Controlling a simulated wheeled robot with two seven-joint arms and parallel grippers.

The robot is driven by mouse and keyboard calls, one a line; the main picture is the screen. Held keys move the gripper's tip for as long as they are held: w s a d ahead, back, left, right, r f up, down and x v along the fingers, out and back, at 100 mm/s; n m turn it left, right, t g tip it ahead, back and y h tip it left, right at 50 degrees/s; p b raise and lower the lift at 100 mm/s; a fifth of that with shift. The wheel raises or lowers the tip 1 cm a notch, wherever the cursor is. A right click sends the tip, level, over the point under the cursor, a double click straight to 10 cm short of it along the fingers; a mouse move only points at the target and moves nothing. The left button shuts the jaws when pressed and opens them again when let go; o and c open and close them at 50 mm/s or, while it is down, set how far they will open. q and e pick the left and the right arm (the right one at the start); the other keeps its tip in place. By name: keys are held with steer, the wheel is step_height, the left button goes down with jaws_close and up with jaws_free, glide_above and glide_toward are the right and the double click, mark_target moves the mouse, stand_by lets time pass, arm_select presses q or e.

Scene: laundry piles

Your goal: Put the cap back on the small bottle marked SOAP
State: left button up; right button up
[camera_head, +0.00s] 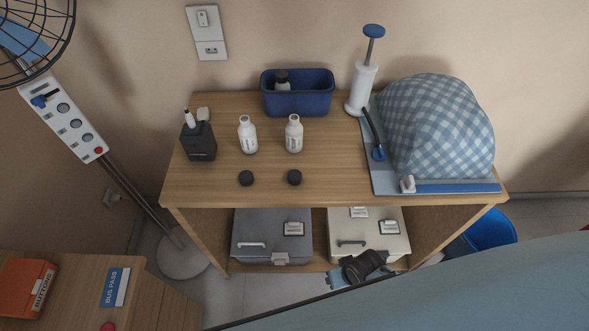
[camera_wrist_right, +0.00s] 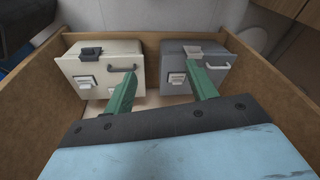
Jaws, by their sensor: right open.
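Two small white bottles stand upright and uncapped on the wooden table, a left bottle (camera_head: 247,135) and a right bottle (camera_head: 294,134). Their labels are too small to read, so I cannot tell which says SOAP. Two dark round caps, a left cap (camera_head: 246,178) and a right cap (camera_head: 295,177), lie on the tabletop in front of them. My right gripper (camera_wrist_right: 160,78) is open and empty, its green fingers apart near the lower shelf. What looks like its dark wrist shows below the table's front in the head view. My left gripper is out of view.
Grey (camera_head: 270,222) and cream (camera_head: 380,220) boxes fill the shelf. A blue surface (camera_head: 470,290) lies in front.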

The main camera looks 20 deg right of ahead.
steer(key=w+a+r+m+y+p, duration=0.1)
steer(key=w+a+r, duration=0.2)
steer(key=w+r, duration=0.35)
steer(key=w+a+r+m+y+p, duration=0.15)
steer(key=w+a+r, duration=0.25)
steer(key=r, duration=0.5)
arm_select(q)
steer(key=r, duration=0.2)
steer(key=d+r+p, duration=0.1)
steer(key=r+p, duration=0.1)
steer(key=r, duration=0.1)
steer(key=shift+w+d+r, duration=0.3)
arm_select(e)
step_height(320, 180, up, 22)
steer(key=m+g+h, duration=0.2)
steer(key=m+h, duration=0.1)
steer(key=m, duration=0.7)
glide_above(295, 175)
steer(key=shift+s+a+f, duration=0.1)
steer(key=shift+s, duration=0.25)
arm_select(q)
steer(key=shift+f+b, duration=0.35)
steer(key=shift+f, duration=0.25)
arm_select(e)
step_height(295, 175, down, 8)
steer(key=shift+f, duration=0.1)
